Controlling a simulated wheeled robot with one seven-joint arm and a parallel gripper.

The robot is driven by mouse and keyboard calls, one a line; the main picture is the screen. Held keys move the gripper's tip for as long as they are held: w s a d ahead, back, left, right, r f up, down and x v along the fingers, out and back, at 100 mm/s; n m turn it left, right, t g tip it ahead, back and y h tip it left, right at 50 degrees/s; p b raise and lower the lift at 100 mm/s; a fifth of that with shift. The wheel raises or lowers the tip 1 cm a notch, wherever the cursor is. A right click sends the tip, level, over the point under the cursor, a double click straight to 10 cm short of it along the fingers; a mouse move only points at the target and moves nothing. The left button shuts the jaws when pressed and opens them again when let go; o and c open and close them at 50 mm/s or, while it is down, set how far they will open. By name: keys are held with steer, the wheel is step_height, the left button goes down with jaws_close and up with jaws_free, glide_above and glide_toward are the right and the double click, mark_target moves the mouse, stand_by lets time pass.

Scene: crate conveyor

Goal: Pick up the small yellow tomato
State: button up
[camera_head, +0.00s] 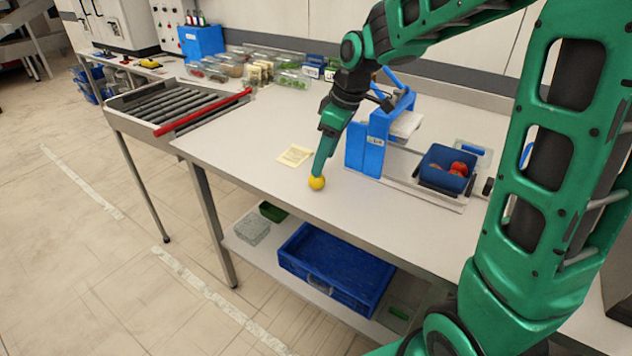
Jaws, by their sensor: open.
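The small yellow tomato (316,183) rests on the white worktop (240,150), near its front edge. My gripper (318,172) points down right at the tomato, with its fingers overlapping the tomato's upper part in the head view. The gripper is open. Whether the fingers touch the tomato, and how they sit around it, I cannot tell from this side. The far side of the tomato is hidden.
A yellow note (295,156) lies left of my gripper. A blue device (376,135) and a blue bin (446,168) with red items stand to the right. A roller conveyor (170,104) adjoins at left. Clear packs (290,78) line the back. A blue crate (335,268) sits below.

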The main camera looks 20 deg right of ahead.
mark_target(317, 181)
steer(key=shift+x, duration=3.25)
steer(key=shift+s, duration=0.15)
steer(key=shift+c, duration=0.6)
steer(key=c, duration=1)
